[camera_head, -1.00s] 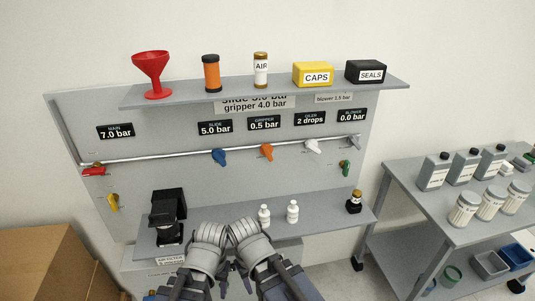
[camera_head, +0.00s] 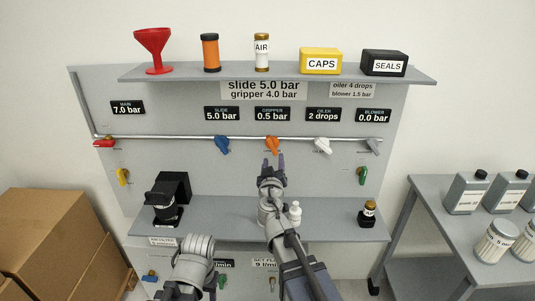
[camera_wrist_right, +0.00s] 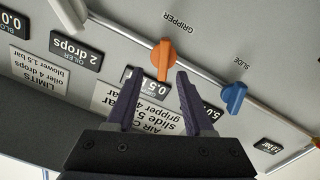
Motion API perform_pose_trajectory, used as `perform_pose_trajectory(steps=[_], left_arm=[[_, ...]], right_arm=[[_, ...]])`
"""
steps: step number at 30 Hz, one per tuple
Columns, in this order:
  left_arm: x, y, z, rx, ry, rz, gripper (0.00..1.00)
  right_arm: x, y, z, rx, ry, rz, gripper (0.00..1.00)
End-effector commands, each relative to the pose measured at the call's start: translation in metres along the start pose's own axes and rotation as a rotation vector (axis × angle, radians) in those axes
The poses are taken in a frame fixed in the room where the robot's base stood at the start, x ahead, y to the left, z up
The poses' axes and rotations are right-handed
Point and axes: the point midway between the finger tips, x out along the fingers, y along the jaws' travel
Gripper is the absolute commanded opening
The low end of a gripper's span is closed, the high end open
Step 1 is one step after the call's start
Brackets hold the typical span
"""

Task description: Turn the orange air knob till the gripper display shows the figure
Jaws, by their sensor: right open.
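The orange air knob (camera_head: 271,145) sits on the pipe along the panel, below the gripper display (camera_head: 272,114), which reads 0.5 bar. A sign (camera_head: 264,90) above reads slide 5.0 bar, gripper 4.0 bar. My right gripper (camera_head: 274,160) is open just below the orange knob. In the right wrist view the orange knob (camera_wrist_right: 163,60) lies ahead of the two open fingers (camera_wrist_right: 156,88), apart from them as far as I can tell. My left arm (camera_head: 190,270) shows at the bottom, but its fingertips are not clearly visible.
A blue slide knob (camera_head: 221,145) is left of the orange knob and a white oiler knob (camera_head: 323,145) is right of it. The lower shelf (camera_head: 335,222) holds a black device (camera_head: 168,199), a white bottle (camera_head: 295,213) and a dark bottle (camera_head: 368,212). Cardboard boxes (camera_head: 50,235) stand at left.

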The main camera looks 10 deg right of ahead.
Motion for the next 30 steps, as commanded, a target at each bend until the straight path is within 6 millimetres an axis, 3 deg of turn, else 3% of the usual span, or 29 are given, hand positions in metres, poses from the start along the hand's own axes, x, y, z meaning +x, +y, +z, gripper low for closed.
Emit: perform_pose_trajectory(steps=[11, 24, 30], left_arm=[[0.001, 0.0, 0.0, 0.0, 0.0, 0.0, 0.53], [0.001, 0.0, 0.0, 0.0, 0.0, 0.0, 0.53], [0.001, 0.0, 0.0, 0.0, 0.0, 0.0, 0.53]], right_arm=[[0.008, -0.003, -0.003, -0.007, 0.024, -0.02, 0.53], [0.069, -0.005, -0.005, -0.007, 0.023, -0.019, 0.53], [0.081, -0.004, -0.005, -0.007, 0.023, -0.019, 0.53]])
